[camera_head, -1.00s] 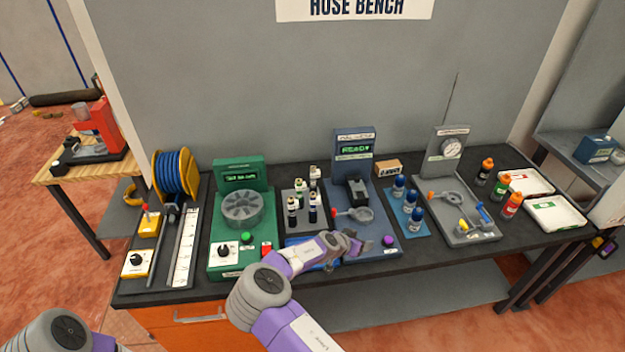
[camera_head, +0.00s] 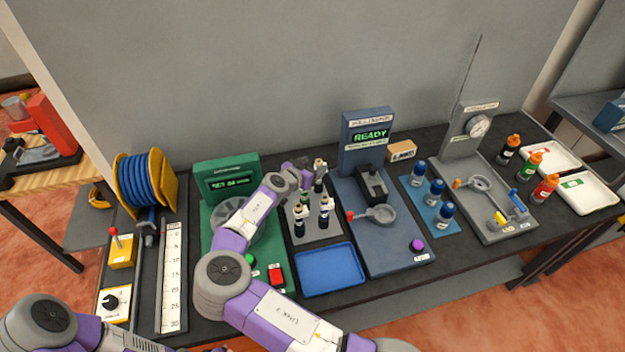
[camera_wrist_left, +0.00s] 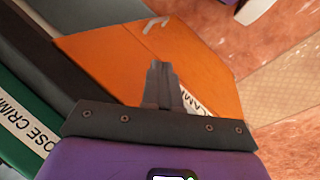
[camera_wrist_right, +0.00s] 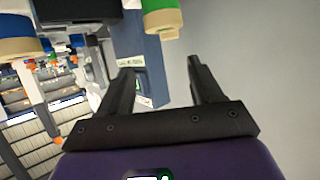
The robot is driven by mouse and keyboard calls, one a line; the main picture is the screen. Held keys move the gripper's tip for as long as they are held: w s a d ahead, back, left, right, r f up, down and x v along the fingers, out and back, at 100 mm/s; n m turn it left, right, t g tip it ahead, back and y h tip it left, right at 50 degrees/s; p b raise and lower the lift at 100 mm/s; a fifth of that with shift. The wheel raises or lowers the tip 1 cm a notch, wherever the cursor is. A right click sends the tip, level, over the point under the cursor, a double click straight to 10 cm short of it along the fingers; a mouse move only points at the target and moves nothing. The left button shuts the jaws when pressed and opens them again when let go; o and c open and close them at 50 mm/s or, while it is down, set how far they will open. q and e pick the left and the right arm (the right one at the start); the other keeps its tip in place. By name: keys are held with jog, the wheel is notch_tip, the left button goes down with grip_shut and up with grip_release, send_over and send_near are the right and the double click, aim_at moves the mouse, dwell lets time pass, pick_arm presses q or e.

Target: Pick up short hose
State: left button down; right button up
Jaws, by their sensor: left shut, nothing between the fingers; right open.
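No hose piece is plainly identifiable as the short hose. Several dark upright pieces with pale tops and coloured bands (camera_head: 324,218) stand in a grey rack (camera_head: 322,234) mid-bench; I cannot tell whether one is the short hose. My right gripper (camera_head: 299,178) is at the rack's back left, partly hidden by its own wrist. In the right wrist view it is open (camera_wrist_right: 161,70), empty between the fingers, with a green-banded, tan-tipped piece (camera_wrist_right: 163,20) beyond. My left gripper (camera_wrist_left: 160,78) is shut and empty, over an orange panel (camera_wrist_left: 140,60).
An empty blue tray (camera_head: 331,271) lies in front of the rack. The green crimper (camera_head: 228,180) stands left, the blue-grey READY machine (camera_head: 366,148) right. A blue hose reel (camera_head: 146,180) is far left. Blue-capped bottles (camera_head: 435,192) and a gauge stand (camera_head: 462,143) are further right.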

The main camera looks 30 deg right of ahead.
aim_at(319, 163)
jog(key=shift+w+f, duration=0.2)
jog(key=shift+f, duration=0.4)
jog(key=x, duration=0.8)
jog(key=shift+w+a+f, duration=0.25)
jog(key=shift+a+f, duration=0.05)
jog(key=shift+f, duration=0.05)
jog(key=shift+c, duration=0.3)
grip_shut()
